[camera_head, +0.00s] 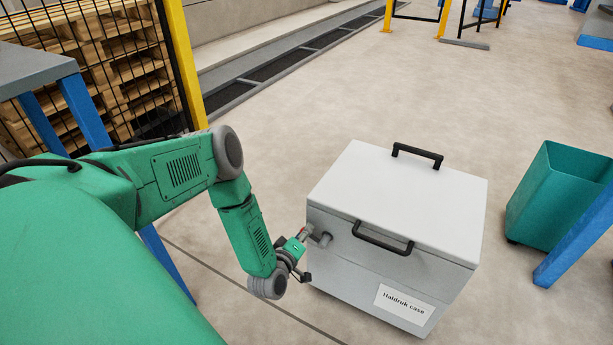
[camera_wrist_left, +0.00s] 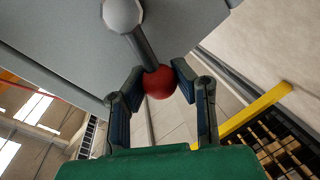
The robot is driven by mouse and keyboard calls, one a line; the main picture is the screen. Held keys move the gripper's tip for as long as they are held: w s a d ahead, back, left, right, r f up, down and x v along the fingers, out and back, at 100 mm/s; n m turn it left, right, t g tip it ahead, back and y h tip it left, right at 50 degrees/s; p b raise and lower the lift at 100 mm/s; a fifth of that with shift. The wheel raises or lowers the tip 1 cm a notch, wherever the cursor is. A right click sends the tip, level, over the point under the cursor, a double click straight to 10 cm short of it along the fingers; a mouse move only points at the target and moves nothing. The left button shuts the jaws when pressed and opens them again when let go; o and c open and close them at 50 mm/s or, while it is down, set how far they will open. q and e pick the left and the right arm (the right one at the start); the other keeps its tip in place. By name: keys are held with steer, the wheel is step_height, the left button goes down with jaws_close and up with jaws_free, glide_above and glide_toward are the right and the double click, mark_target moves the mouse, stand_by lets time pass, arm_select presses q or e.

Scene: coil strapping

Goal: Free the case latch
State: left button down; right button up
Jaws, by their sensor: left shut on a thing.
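The grey case (camera_head: 385,235) stands on the floor with its pale lid (camera_head: 400,200) down. Its label (camera_head: 404,304) reads "Haldruk case". The latch (camera_head: 323,239) is a grey lever on the case's left side. In the left wrist view the lever (camera_wrist_left: 142,48) runs from a round pivot (camera_wrist_left: 122,14) to a red ball knob (camera_wrist_left: 160,82). My left gripper (camera_head: 303,240) is at the case's left side. In the wrist view its fingers (camera_wrist_left: 158,88) are shut on the red knob, one on each side. My right gripper is not in view.
The lid carries black handles, one at the front (camera_head: 382,238) and one at the back (camera_head: 418,156). A green bin (camera_head: 555,195) stands to the right, beside a blue leg (camera_head: 580,240). A mesh fence with pallets is at the left. The floor behind the case is clear.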

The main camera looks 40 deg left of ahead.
arm_select(q)
steer(key=shift+s+f, duration=0.25)
steer(key=c, duration=1.4)
jaws_free()
steer(key=shift+o, duration=0.9)
steer(key=shift+w, duration=0.1)
steer(key=shift+r, duration=0.1)
steer(key=v, duration=1.2)
